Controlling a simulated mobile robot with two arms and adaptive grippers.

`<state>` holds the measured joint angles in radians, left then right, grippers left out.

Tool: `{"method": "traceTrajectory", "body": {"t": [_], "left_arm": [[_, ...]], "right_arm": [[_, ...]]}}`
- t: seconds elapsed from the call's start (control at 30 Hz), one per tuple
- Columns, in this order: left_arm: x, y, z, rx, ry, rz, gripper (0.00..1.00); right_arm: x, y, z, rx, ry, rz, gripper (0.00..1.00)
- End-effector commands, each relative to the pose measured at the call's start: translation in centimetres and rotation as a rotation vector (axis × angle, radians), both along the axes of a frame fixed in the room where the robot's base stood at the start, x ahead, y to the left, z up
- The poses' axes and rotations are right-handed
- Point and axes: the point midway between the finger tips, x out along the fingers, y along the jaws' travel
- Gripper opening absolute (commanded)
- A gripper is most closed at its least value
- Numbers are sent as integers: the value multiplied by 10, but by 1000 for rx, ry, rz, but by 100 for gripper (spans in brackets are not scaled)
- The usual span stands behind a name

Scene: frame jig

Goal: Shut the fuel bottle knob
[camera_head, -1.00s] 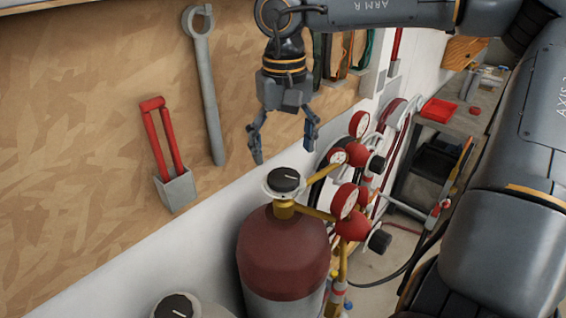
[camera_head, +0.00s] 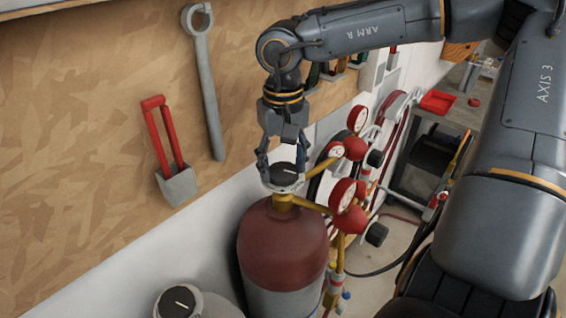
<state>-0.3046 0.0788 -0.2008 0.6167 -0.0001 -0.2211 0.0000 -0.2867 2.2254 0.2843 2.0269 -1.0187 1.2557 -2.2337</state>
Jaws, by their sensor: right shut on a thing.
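The fuel bottle (camera_head: 283,250) is a dark red and grey cylinder standing upright at the lower middle. Its black knob (camera_head: 284,171) with a white line on top sits above a brass valve. My right gripper (camera_head: 284,176) reaches down from above with its fingers on either side of the knob and is shut on it. The fingers hide part of the knob's rim. My left gripper does not show.
Red gauges (camera_head: 343,194) and brass regulators stand close to the right of the knob. A second bottle's black knob (camera_head: 177,302) is at the bottom left. A wrench (camera_head: 206,90) and red-handled tool (camera_head: 167,150) hang on the wooden wall board (camera_head: 80,130). A workbench (camera_head: 455,115) stands back right.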

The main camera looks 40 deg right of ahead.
Motion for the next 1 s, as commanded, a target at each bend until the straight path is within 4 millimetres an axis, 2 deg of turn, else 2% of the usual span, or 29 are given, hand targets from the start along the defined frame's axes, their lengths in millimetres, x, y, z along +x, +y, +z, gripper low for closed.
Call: {"method": "traceTrajectory", "body": {"t": [0.27, 0.47, 1.0], "left_arm": [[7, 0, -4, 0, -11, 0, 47], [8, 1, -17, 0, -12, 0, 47], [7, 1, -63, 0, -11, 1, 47]], "right_arm": [[0, 0, -1, -1, 0, -27, 26], [0, 0, -3, -1, -2, -120, 26], [0, 0, -3, -1, -3, -604, 26]]}}
